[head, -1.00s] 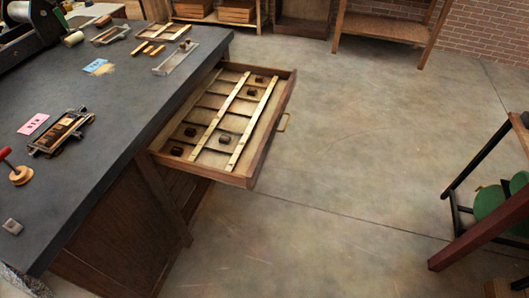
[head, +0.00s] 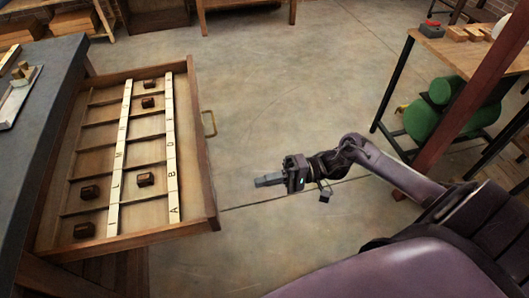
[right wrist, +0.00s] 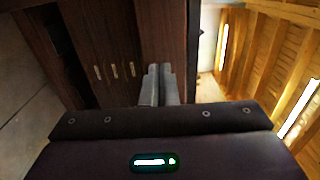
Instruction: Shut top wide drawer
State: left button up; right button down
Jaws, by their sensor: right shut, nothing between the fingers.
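The top wide drawer (head: 190,150) is pulled out from under the dark-topped bench at the left of the head view. It is divided into compartments, with two lettered pale strips across it and several small dark blocks inside. A brass handle (head: 210,123) sits on its front. My right gripper (head: 262,182) is shut and empty, to the right of the drawer front and apart from it, pointing left towards it. In the right wrist view its closed fingers (right wrist: 158,85) show against brown wooden fronts with several small pale handles. My left gripper is not in view.
The bench top (head: 50,75) edges the left side, with a metal tray (head: 18,98) on it. At the right stand a wooden table (head: 455,50) and green rounded objects (head: 425,118) by a dark red post. The concrete floor between is clear.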

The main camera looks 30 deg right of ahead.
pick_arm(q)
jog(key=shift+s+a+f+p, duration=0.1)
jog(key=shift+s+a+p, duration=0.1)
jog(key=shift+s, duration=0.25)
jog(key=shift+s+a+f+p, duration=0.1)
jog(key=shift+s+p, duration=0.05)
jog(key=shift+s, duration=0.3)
pick_arm(e)
jog(key=x, duration=1)
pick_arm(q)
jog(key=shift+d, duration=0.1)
pick_arm(e)
jog(key=shift+w+a, duration=0.1)
jog(key=shift+w, duration=0.05)
